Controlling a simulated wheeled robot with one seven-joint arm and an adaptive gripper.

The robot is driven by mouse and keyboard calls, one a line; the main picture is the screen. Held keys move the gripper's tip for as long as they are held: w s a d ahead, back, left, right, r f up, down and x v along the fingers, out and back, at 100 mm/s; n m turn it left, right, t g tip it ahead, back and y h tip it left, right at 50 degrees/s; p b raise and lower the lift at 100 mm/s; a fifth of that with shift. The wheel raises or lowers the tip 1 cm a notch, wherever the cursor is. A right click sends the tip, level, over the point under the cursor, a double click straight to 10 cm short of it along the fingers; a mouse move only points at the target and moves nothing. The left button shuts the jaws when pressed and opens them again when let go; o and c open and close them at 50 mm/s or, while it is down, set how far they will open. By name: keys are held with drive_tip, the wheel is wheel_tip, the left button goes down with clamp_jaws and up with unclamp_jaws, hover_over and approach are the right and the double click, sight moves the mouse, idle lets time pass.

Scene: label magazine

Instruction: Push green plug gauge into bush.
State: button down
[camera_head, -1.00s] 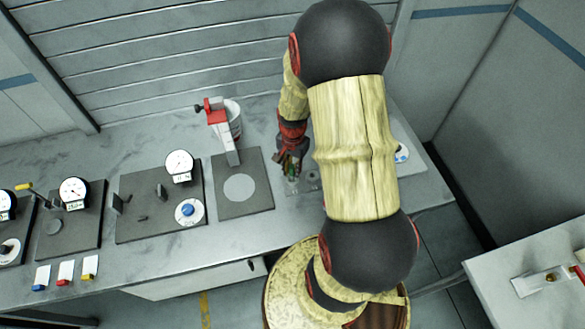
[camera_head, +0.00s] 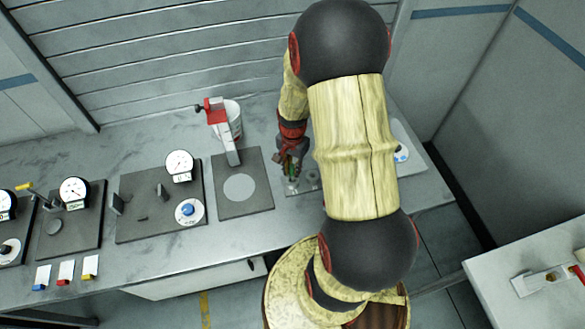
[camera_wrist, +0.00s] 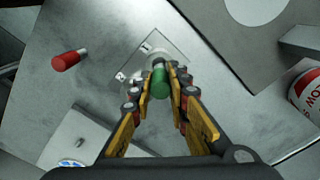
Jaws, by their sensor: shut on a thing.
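The green plug gauge (camera_wrist: 160,84) is upright or nearly so between the fingers of my gripper (camera_wrist: 160,80), which is shut on it. Its pale metal end points away from the wrist camera toward a small plate (camera_wrist: 178,50) on the bench. Dark marks and round fittings show on the plate, but the bush under the gauge is hidden. I cannot tell whether the gauge end is in the bush or above it. In the head view, my gripper (camera_head: 291,162) is low over the plate (camera_head: 308,184), with a bit of green between its fingers.
A red-handled gauge (camera_wrist: 68,60) lies on the bench beside the plate. A dark base with a pale disc (camera_head: 239,187) and a red-topped stand (camera_head: 216,112) stand left of my gripper. Dial gauges (camera_head: 179,163) are farther left. My arm hides part of the bench.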

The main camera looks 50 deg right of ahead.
sight(293, 175)
drive_tip(key=shift+f+b, duration=1.4)
drive_tip(key=shift+f, duration=0.65)
drive_tip(key=c, duration=1.7)
unclamp_jaws()
drive_tip(key=shift+c, duration=0.2)
drive_tip(key=shift+o, duration=0.5)
wheel_tip(293, 175, up, 12)
